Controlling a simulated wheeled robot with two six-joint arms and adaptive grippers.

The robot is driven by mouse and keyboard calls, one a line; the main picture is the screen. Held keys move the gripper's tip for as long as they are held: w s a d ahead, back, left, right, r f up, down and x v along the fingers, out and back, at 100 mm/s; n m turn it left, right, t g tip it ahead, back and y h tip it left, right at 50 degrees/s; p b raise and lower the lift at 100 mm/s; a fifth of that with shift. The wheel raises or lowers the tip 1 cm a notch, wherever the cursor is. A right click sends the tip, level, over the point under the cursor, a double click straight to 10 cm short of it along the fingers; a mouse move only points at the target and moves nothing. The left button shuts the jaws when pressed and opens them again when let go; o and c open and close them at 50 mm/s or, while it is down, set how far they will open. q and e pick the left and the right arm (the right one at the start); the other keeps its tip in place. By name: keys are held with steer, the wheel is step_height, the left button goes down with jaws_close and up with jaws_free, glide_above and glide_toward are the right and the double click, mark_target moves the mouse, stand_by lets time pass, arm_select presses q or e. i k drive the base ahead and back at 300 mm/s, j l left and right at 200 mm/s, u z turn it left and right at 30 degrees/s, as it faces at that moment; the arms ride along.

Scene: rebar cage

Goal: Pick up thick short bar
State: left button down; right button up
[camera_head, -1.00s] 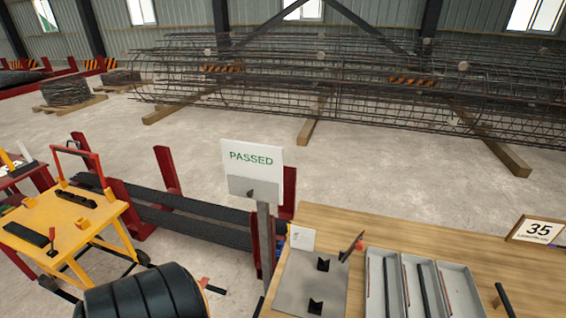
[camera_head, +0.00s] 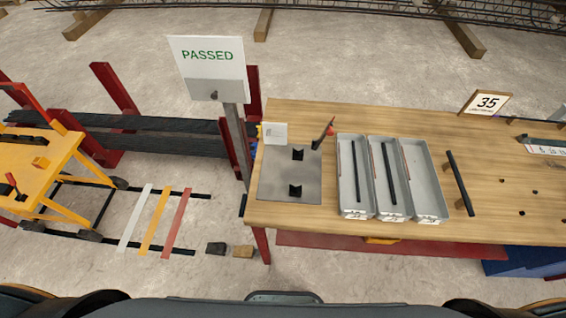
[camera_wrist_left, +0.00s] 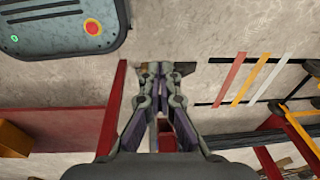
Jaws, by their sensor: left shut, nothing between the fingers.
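A thick black bar (camera_head: 459,183) lies on the wooden table, just right of the grey trays. A slim dark bar (camera_head: 355,168) lies in the left tray (camera_head: 357,213) and a dark bar (camera_head: 388,174) lies in the middle tray (camera_head: 391,214). The right tray (camera_head: 421,165) looks empty. I cannot tell for certain which bar is the thick short one. My left gripper (camera_wrist_left: 160,68) shows in the left wrist view, shut and empty above the floor, with no bar near it. Neither gripper shows in the head view.
The wooden table (camera_head: 300,115) also bears a grey plate (camera_head: 275,185) with two black V-blocks and a 35 sign (camera_head: 486,103). A PASSED sign (camera_head: 208,70) stands left of it. A yellow cart (camera_head: 25,165) is at far left. Floor tapes (camera_head: 155,220) lie between.

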mark_target(466, 199)
steer(key=z, duration=1.65)
steer(key=i+l, duration=0.3)
steer(key=l, duration=0.2)
steer(key=i+l, duration=0.3)
steer(key=l, duration=0.15)
steer(key=i+l, duration=0.35)
steer(key=l, duration=0.15)
